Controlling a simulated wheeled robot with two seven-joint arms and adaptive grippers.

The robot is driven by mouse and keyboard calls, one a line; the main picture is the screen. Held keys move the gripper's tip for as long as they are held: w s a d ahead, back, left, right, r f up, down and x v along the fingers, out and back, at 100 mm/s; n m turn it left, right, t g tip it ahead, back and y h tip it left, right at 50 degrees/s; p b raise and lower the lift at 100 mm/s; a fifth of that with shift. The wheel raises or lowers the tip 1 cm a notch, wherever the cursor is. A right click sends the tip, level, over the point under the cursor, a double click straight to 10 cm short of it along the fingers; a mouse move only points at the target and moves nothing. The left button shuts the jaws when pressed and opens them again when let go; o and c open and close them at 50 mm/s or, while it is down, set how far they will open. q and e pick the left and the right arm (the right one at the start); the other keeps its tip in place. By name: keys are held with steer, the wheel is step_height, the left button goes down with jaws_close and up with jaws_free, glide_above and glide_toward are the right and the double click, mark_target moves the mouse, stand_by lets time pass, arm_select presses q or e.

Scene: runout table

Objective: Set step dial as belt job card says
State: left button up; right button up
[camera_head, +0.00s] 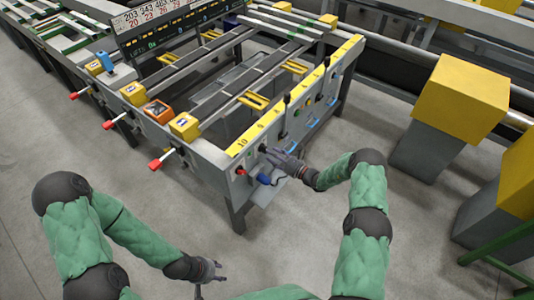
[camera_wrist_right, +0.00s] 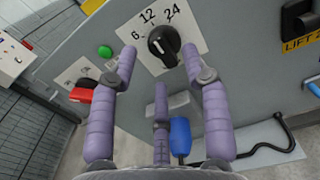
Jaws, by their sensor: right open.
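The step dial (camera_wrist_right: 163,45) is a black knob on a white plate marked 6, 12 and 24, in the right wrist view. I cannot tell for sure which number its pointer faces. My right gripper (camera_wrist_right: 160,58) is open, its two upper fingers on either side of the dial and a third finger below it. Contact with the knob is not clear. In the head view this gripper (camera_head: 278,154) is at the near end of the table's front panel. My left gripper (camera_head: 212,274) is open and empty, low over the floor. No belt job card is readable.
A green button (camera_wrist_right: 105,51), a red switch handle (camera_wrist_right: 82,95) and a blue handle (camera_wrist_right: 180,136) with a black cord sit near the dial. Red-tipped levers (camera_head: 155,164) stick out from the table's left side. A yellow-topped post (camera_head: 461,97) stands at right.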

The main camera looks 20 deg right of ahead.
mark_target(264, 149)
steer(key=shift+b+x, duration=0.35)
steer(key=shift+x, duration=1.5)
jaws_close()
